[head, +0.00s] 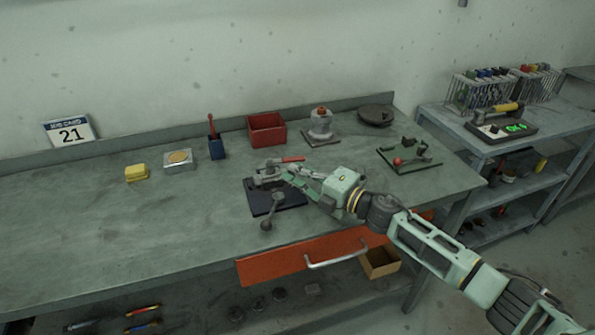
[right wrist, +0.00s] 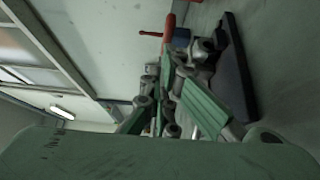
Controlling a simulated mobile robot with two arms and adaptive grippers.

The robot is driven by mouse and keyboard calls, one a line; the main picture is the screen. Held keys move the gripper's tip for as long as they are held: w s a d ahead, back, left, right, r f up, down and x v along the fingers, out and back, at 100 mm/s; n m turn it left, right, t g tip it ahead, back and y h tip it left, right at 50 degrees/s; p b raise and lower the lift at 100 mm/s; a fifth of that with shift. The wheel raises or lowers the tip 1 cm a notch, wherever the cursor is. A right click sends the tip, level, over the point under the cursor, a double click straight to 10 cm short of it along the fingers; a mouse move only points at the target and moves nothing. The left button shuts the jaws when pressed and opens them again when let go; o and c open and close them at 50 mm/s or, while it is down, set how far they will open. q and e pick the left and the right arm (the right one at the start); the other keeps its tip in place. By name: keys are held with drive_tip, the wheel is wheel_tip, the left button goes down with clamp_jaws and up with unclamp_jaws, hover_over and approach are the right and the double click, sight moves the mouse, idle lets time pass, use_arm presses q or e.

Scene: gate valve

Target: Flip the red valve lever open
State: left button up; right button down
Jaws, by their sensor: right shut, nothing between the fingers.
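The valve (head: 268,172) is grey metal and stands on a dark base plate (head: 262,203) on the workbench. Its red lever (head: 293,159) lies roughly level and points right in the head view. In the right wrist view the red lever (right wrist: 169,27) shows at the top, beside the grey valve body (right wrist: 202,48). My right gripper (head: 284,172) is shut and empty, its fingertips close to the valve just below the lever. I cannot tell whether they touch it. The fingers partly hide the valve. My left gripper is not in view.
An orange drawer (head: 270,265) is below. The bench's left is mostly clear.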

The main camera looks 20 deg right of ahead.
drive_tip(key=shift+w+d, duration=0.3)
drive_tip(key=shift+w+d+b, duration=0.3)
drive_tip(key=shift+w+d, duration=0.2)
drive_tip(key=shift+w, duration=0.05)
drive_tip(key=shift+s, duration=0.1)
